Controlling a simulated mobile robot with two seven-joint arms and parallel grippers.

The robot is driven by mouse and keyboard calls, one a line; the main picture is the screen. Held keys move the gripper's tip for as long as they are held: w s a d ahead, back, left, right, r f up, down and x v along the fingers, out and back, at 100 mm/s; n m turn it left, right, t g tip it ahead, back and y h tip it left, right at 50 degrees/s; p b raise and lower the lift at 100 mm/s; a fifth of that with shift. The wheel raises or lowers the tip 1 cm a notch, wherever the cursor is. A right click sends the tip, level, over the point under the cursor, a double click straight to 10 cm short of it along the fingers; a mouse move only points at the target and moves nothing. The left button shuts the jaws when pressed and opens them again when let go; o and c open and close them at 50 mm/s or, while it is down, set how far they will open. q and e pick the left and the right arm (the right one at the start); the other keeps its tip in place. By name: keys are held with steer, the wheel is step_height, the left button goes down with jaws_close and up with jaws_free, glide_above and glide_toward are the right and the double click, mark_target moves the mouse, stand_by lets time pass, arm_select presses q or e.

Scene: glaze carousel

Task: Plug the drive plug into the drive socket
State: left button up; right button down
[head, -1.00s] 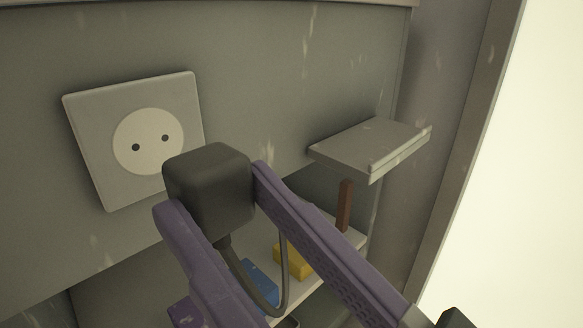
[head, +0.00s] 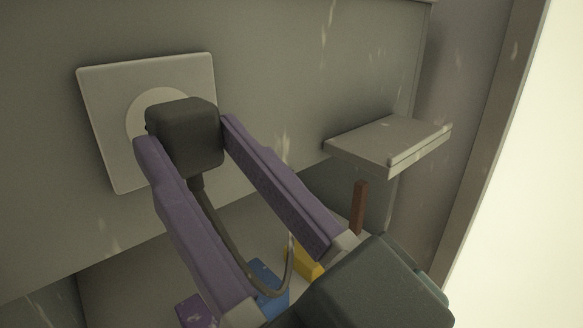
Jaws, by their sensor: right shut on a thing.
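The drive plug (head: 187,138) is a dark block with a dark cable hanging from its underside. My right gripper (head: 184,134) is shut on it, with one purple finger on each side. The drive socket (head: 105,98) is a pale square plate with a round face on the grey wall. The plug is in front of the round face and covers most of it, including both holes. I cannot tell whether the plug touches the socket or how far its pins are in. My left gripper is not in view.
A small grey shelf (head: 375,150) juts from the wall at the right, with a brown upright piece (head: 358,207) below it. Blue (head: 268,280), yellow (head: 305,262) and purple (head: 190,311) blocks lie lower down. The wall above the socket is clear.

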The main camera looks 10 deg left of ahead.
steer(key=shift+w+a, duration=0.3)
steer(key=shift+a, duration=0.15)
steer(key=shift+p, duration=0.3)
stand_by(1.8)
steer(key=shift+w+a, duration=0.35)
stand_by(0.5)
steer(key=shift+c, duration=1.7)
jaws_free()
steer(key=shift+f, duration=0.1)
steer(key=shift+s+d, duration=0.15)
steer(key=shift+d, duration=0.05)
steer(key=p+v, duration=0.2)
steer(key=v, duration=0.7)
steer(key=shift+s+d+f, duration=0.1)
